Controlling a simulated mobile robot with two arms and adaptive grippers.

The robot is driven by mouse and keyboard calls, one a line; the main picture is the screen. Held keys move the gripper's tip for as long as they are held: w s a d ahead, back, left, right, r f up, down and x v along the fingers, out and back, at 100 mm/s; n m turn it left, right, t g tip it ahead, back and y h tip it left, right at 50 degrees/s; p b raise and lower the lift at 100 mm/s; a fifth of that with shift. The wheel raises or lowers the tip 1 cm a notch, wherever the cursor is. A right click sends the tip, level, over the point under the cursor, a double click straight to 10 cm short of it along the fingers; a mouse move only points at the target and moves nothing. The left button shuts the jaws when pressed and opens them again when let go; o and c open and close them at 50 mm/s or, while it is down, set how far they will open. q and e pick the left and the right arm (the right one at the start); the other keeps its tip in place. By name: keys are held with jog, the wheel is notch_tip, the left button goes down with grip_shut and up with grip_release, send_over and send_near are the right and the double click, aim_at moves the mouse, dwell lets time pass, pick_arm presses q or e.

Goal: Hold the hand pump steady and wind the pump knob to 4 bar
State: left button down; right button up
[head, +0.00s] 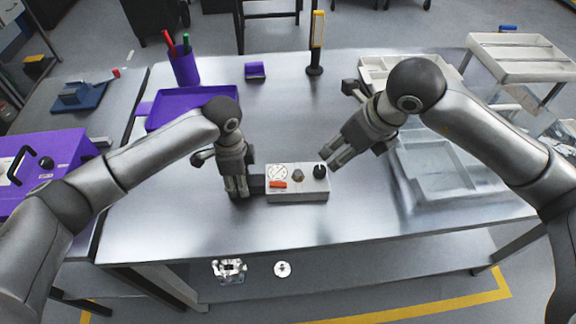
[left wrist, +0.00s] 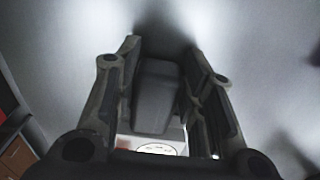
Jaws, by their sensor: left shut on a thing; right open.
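The hand pump (head: 312,195) is a pale grey box lying on the metal table. Its top carries a round white gauge (head: 277,171), a red-orange label, a brownish fitting (head: 298,175) and a black knob (head: 320,171) at the right end. A dark grip block (head: 257,185) sticks out at its left end. My left gripper (head: 240,190) is shut on this block, which also shows between the fingers in the left wrist view (left wrist: 157,95). The gauge reading is too small to tell. My right gripper (head: 330,158) is open, just above and beside the black knob; contact cannot be told.
A purple tray (head: 160,112) and a purple pen cup (head: 184,68) stand at the back left. A yellow-topped post (head: 317,45) stands at the back. Pale trays (head: 440,190) lie at the right. The table in front of the pump is clear.

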dwell(0.3)
pick_arm(q)
jog(key=c, duration=0.9)
grip_release()
jog(key=shift+o, duration=0.2)
